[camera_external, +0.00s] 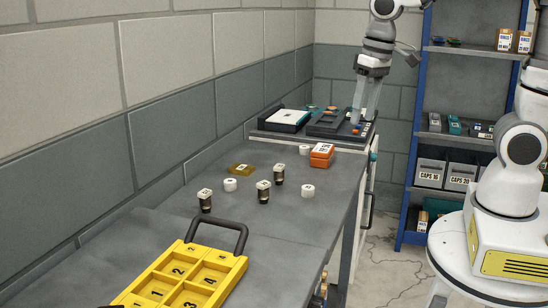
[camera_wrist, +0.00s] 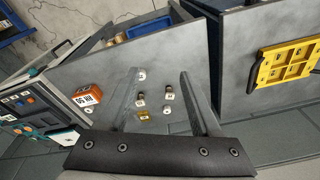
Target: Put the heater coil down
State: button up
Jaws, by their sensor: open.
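I cannot pick out a heater coil for certain in either view. My gripper (camera_external: 366,118) is open above the dark tray at the far end of the bench, and nothing shows between its fingers. In the wrist view its two grey fingers (camera_wrist: 160,72) stand wide apart, with the bench top seen between and beyond them. Several small pieces lie on the bench, among them dark labelled cylinders (camera_external: 263,192), white round pieces (camera_external: 308,190) and a flat brass-coloured block (camera_external: 240,169).
A yellow numbered tray (camera_external: 238,266) with a dark handle is at the near end. An orange box (camera_external: 322,158) sits near the dark tray (camera_external: 325,124); a white-topped case (camera_external: 287,116) stands left of it. Blue-framed shelves (camera_external: 412,190) stand at right. Bare bench surrounds the small pieces.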

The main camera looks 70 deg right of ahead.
jog(key=s+a+r+n+t, duration=0.2)
jog(key=s+r+n+t, duration=0.1)
jog(key=s, duration=0.7)
jog(key=shift+s+a+r+n+t, duration=0.15)
jog(key=shift+s+r+n+t, duration=0.2)
jog(key=shift+r+n, duration=0.35)
jog(key=shift+w, duration=0.1)
dwell(0.5)
jog(key=shift+o, duration=0.6)
